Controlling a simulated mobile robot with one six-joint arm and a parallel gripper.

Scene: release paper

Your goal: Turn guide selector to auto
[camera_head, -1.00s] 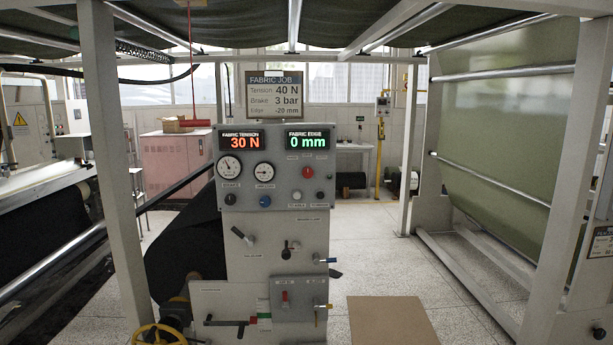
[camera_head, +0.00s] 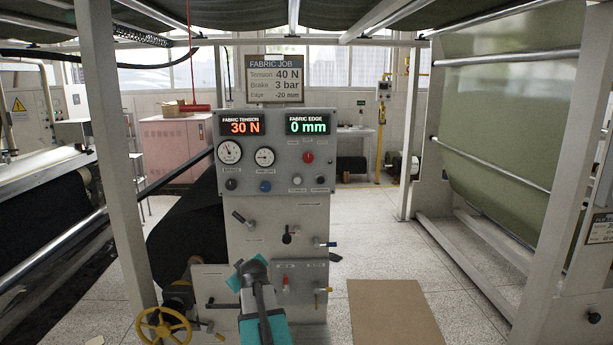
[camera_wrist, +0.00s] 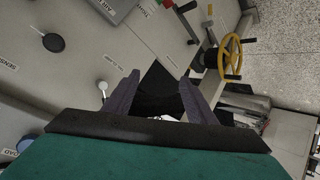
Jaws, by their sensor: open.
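The grey control cabinet (camera_head: 279,222) stands mid-frame in the head view. In the head view my teal arm rises before the cabinet's lower front.
A yellow handwheel (camera_head: 162,325) sits low left of the cabinet; it also shows in the wrist view (camera_wrist: 231,55). A black fabric roll (camera_head: 190,235) lies behind. The job sign (camera_head: 275,77) reads 40 N, 3 bar, -20 mm. Open floor and a brown mat (camera_head: 392,313) lie right.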

